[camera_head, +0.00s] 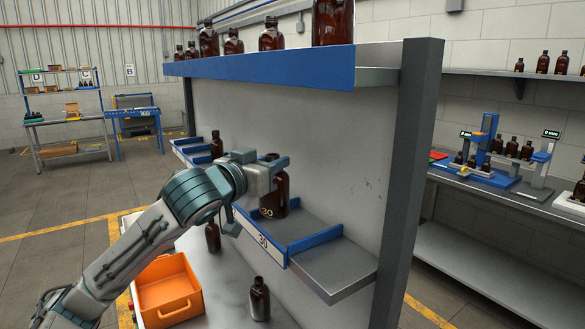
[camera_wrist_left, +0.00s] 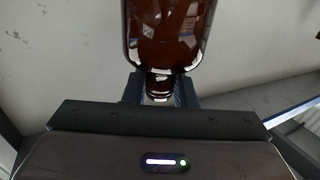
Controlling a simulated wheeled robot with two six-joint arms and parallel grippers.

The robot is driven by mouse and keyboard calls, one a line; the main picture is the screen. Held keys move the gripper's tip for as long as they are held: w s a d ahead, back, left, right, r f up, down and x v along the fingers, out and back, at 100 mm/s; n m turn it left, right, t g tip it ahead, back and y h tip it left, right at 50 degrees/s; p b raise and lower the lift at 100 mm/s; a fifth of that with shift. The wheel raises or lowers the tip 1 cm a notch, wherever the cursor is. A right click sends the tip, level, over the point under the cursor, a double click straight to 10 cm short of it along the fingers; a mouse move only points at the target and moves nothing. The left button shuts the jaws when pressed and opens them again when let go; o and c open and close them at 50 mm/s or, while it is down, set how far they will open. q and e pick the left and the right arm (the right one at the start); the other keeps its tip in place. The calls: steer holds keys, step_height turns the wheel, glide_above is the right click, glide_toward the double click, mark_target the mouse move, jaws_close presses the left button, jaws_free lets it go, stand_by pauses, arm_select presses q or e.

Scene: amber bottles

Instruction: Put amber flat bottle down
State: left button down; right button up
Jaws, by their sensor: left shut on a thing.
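The amber flat bottle (camera_head: 280,190) is in my left gripper (camera_head: 268,172), at the grey shelf bay (camera_head: 290,226) marked 30. The gripper is shut on the bottle near its top. The bottle looks upright, and its base is at or just above the bay; I cannot tell whether it touches. In the left wrist view, the bottle (camera_wrist_left: 165,35) fills the top middle, with its neck between the fingers (camera_wrist_left: 158,90). My right gripper is not in view.
An orange bin (camera_head: 166,290) stands on the table below, near amber bottles (camera_head: 260,299) and (camera_head: 213,236). A blue divider (camera_head: 315,240) edges the bay, and the bay to its right (camera_head: 335,268) is empty. A grey post (camera_head: 408,180) stands right. More bottles line the upper shelf (camera_head: 270,68).

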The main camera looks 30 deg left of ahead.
arm_select(q)
steer(key=shift+w+d+p, duration=0.7)
steer(key=shift+w+p, duration=0.05)
steer(key=shift+w, duration=0.2)
steer(key=f, duration=0.1)
steer(key=w+f+p, duration=0.1)
steer(key=d+f+p, duration=0.1)
steer(key=f, duration=0.1)
steer(key=shift+w+d, duration=0.1)
steer(key=shift+w, duration=0.25)
steer(key=shift+f, duration=0.15)
steer(key=c, duration=1.2)
jaws_free()
